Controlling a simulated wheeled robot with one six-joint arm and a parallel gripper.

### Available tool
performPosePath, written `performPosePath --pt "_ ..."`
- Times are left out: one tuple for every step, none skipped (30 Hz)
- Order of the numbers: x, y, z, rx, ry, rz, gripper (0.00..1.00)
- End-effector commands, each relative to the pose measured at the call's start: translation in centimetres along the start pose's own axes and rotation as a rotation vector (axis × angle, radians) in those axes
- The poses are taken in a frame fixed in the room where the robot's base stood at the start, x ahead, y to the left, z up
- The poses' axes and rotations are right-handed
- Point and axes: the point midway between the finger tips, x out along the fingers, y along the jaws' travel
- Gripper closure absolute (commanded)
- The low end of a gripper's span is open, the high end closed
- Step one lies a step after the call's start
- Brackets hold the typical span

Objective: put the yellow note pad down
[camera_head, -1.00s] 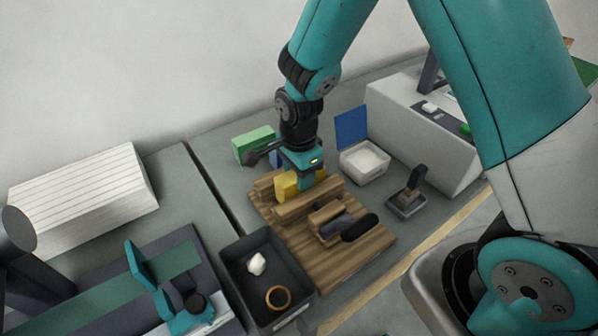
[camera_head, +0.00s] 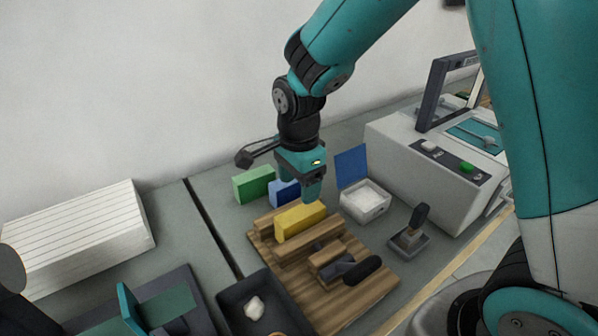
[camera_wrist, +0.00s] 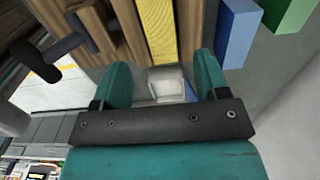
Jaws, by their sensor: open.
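The yellow note pad (camera_head: 300,221) rests on its long edge on the wooden rack (camera_head: 342,309), at its back row. It also shows in the wrist view (camera_wrist: 158,30), ahead of the gap between my fingers. My gripper (camera_head: 310,196) is open and empty, just above and behind the pad. In the wrist view my gripper (camera_wrist: 163,78) has its two teal fingers spread wide with nothing between them. Part of the pad's right end lies close to the near finger in the head view; I cannot tell whether they touch.
A blue block (camera_head: 285,192) and a green block (camera_head: 254,184) stand behind the rack. A white box with a blue lid (camera_head: 364,203) and a black-handled stamp (camera_head: 410,238) are to the right. A dark tray (camera_head: 235,292) is front left, a grey machine (camera_head: 425,170) farther right.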

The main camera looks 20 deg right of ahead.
Motion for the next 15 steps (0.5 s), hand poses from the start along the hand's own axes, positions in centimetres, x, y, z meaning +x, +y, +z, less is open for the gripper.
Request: performPosePath --pt "-0.9 -0.1 0.0 0.0 0.0 -0.005 0.32" --pt "-1.4 -0.1 0.0 0.0 0.0 -0.005 0.32" --pt "-1.9 -0.1 0.0 0.0 0.0 -0.004 0.32" --pt "-2.3 0.0 0.0 0.0 0.0 -0.003 0.32" --pt "-2.6 0.0 0.0 0.0 0.0 -0.002 0.32" --pt "-3.0 0.0 0.0 -0.001 0.0 -0.002 0.32" --pt "-3.2 0.0 0.0 -0.005 -0.001 -0.002 0.32" --pt "-3.4 0.1 0.1 -0.015 -0.003 -0.002 0.32" --pt "-3.8 0.4 0.2 -0.042 -0.008 -0.004 0.32" --pt "-4.2 0.7 0.3 -0.076 -0.014 -0.008 0.32" --pt "-4.6 1.0 0.6 -0.121 -0.023 -0.013 0.32" --pt "-5.2 1.7 0.9 -0.202 -0.037 -0.021 0.32" --pt "-5.8 2.3 1.3 -0.276 -0.05 -0.03 0.32" --pt "-6.3 3.1 1.7 -0.362 -0.064 -0.041 0.32" --pt "-7.2 4.3 2.3 -0.491 -0.083 -0.059 0.32"
